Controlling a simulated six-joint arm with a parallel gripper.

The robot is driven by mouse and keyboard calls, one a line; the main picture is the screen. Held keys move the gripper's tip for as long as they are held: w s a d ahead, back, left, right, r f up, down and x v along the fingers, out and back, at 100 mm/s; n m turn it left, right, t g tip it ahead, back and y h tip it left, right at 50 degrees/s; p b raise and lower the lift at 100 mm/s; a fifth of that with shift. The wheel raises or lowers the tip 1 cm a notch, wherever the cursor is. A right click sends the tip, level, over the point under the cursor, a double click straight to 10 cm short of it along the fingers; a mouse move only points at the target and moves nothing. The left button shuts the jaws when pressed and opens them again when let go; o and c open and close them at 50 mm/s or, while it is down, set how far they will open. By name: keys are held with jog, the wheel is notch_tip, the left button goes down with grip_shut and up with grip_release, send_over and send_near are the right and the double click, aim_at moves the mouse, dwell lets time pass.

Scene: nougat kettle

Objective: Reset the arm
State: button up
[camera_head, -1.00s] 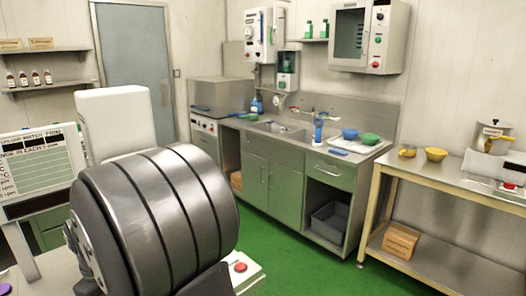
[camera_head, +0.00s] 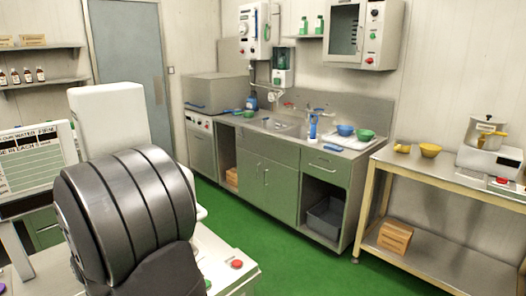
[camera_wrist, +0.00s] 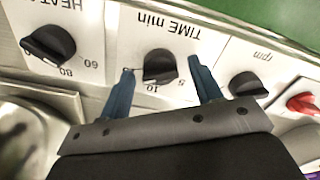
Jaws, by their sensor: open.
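My gripper (camera_wrist: 161,69) is open in the wrist view, with two blue fingers apart and nothing held between them. A control panel lies beyond the fingers. Its black TIME min knob (camera_wrist: 160,67) shows between the fingertips; I cannot tell whether either finger touches it. The black HEAT knob (camera_wrist: 48,44) is to the left and the black rpm knob (camera_wrist: 247,86) to the right. In the head view my own large grey arm link fills the lower left, and my gripper is hidden.
A red knob (camera_wrist: 303,103) sits at the panel's right. A metal bowl rim (camera_wrist: 35,117) lies at lower left. In the head view, a sign screen (camera_head: 38,165) stands left, a green sink counter (camera_head: 268,185) behind, and a steel table (camera_head: 428,177) right. Green floor between is clear.

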notch_tip(320, 180, up, 17)
notch_tip(320, 180, down, 17)
jog(key=shift+f, duration=0.2)
jog(key=shift+r+n, duration=0.1)
jog(key=shift+n, duration=1.5)
jog(key=n, duration=0.4)
jog(key=shift+n, duration=0.4)
jog(key=n, duration=0.8)
